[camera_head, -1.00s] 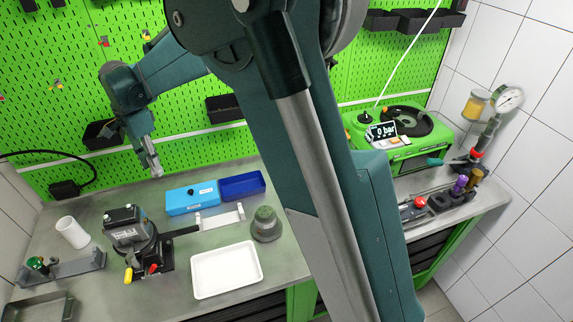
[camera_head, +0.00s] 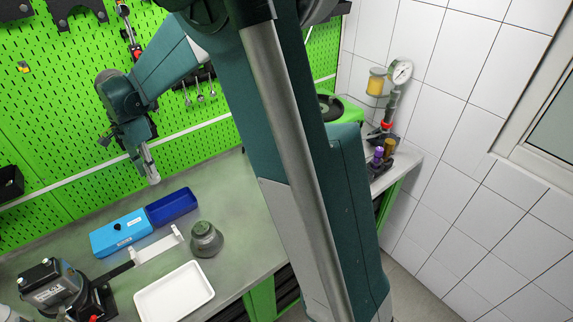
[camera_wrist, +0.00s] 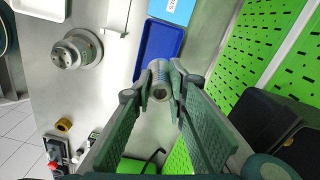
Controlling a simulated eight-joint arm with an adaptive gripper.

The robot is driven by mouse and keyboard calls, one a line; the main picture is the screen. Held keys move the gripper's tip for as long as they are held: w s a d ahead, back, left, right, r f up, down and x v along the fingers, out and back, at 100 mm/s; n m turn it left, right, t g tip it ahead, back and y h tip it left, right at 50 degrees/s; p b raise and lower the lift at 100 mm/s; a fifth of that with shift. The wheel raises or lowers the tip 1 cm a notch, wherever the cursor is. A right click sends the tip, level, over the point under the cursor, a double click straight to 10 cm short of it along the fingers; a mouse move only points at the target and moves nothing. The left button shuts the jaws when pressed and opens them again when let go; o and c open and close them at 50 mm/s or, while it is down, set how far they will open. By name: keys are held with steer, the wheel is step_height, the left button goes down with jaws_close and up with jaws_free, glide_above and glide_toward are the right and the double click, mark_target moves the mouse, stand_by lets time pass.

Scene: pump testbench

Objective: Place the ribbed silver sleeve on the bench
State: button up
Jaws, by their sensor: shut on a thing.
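My gripper (camera_wrist: 163,75) is shut on a small grey, hollow cylinder, the silver sleeve (camera_wrist: 160,91), held between the fingertips in the wrist view. Its ribs are hard to make out. In the head view my gripper (camera_head: 149,165) points down above the back of the bench (camera_head: 235,190), behind the dark blue open tray, and the sleeve (camera_head: 153,179) shows small and pale at the tips. It appears to hang clear of the bench.
The dark blue tray (camera_head: 172,207) adjoins a light blue box (camera_head: 121,233). A round grey part (camera_head: 206,239) and a white tray (camera_head: 174,292) stand nearer the front. Bare bench lies right of the blue tray. The green pegboard (camera_head: 60,140) rises behind.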

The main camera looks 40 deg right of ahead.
steer(key=s+d+f+m+p, duration=0.1)
steer(key=d+f, duration=0.1)
steer(key=d, duration=0.6)
steer(key=s+d+f+m, duration=0.1)
steer(key=s+d+f, duration=0.1)
steer(key=d, duration=0.6)
steer(key=m+p, duration=0.1)
glide_above(248, 190)
step_height(248, 190, down, 3)
steer(key=shift+f, duration=0.15)
steer(key=shift+f, duration=0.1)
steer(key=shift+f, duration=2.85)
steer(key=shift+f, duration=2.05)
steer(key=shift+f, duration=0.2)
